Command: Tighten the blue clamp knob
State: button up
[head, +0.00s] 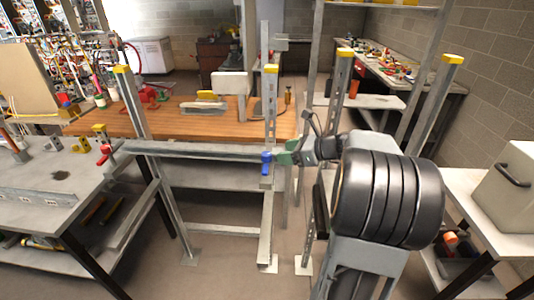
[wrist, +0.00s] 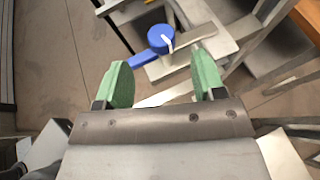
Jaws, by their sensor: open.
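The blue clamp knob (head: 266,157) sits on the upright post at the right end of the grey horizontal rail (head: 205,151). In the wrist view the blue knob (wrist: 160,40) has a round head with a pale pointer and a blue arm reaching to the lower left. My gripper (head: 289,153) is just right of the knob in the head view. In the wrist view my gripper (wrist: 164,76) shows two green fingers spread apart with nothing between them. The knob lies beyond the fingertips, roughly centred between them, and does not appear to be touched.
A red clamp knob (head: 104,152) is at the rail's left end. Metal posts with yellow caps stand around the frame. A wooden bench (head: 180,122) with tools is behind it, a grey worktable (head: 50,190) at left, and a light box (head: 508,188) on a table at right.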

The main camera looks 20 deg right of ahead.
aim_at(267, 154)
jog(key=x, duration=0.7)
jog(key=shift+w+a+f+p, duration=0.1)
jog(key=shift+w+a+p, duration=0.15)
jog(key=shift+w+p, duration=0.05)
jog(key=c, duration=0.9)
jog(key=shift+m+t+h+b, duration=0.45)
jog(key=shift+m+t+h, duration=0.15)
jog(key=shift+m+h, duration=0.1)
jog(key=o, duration=0.9)
jog(key=shift+s, duration=0.15)
